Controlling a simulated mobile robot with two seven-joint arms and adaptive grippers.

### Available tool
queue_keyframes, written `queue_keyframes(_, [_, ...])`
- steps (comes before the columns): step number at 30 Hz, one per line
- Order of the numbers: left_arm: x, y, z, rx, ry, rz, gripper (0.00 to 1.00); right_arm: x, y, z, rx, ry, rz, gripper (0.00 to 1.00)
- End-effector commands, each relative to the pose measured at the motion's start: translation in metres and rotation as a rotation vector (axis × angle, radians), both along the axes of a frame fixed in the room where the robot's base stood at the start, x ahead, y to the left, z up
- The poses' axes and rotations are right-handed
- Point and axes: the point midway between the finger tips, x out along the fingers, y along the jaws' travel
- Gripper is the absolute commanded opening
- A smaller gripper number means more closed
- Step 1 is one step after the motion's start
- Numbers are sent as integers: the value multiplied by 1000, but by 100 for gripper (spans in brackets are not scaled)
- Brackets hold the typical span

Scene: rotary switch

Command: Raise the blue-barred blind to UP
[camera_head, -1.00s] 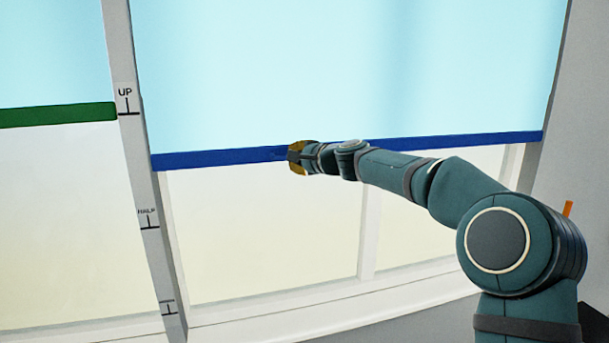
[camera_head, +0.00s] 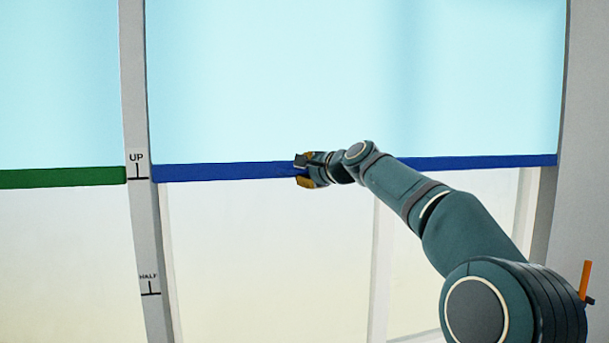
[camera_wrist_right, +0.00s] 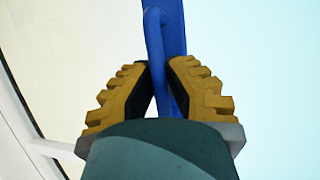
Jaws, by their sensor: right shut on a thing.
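The light blue blind (camera_head: 265,80) hangs in the right-hand window, with a blue bar (camera_head: 225,171) along its bottom edge. In the head view the bar's left end is level with the UP mark (camera_head: 137,166) on the pale post. My right gripper (camera_head: 302,170) is at the bar, left of its middle. In the right wrist view its yellow-padded fingers (camera_wrist_right: 160,88) are shut on a blue handle piece (camera_wrist_right: 158,45) of the bar. The gripper and arm hide part of the bar. My left gripper is not in view.
A second blind with a green bar (camera_head: 62,177) hangs to the left, its bar also near the UP mark. A HALF mark (camera_head: 149,285) is lower on the post. Pale window panes show below both bars. A grey wall is at the right.

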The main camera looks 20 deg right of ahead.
Motion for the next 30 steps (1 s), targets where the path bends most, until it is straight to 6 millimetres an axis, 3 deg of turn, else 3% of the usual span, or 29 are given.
queue_keyframes(4, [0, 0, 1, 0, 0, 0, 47, -2, -1, 9, 5, -17, -5, 0])
queue_keyframes(5, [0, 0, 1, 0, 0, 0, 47, -2, -1, 9, 5, -18, -5, 20])
queue_keyframes(7, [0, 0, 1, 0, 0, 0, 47, -2, -1, 9, 5, -17, -4, 43])
queue_keyframes(20, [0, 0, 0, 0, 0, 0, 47, -6, -3, 6, 3, -10, -3, 43])
queue_keyframes(30, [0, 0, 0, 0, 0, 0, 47, -56, -21, 17, 5, -12, -4, 43])
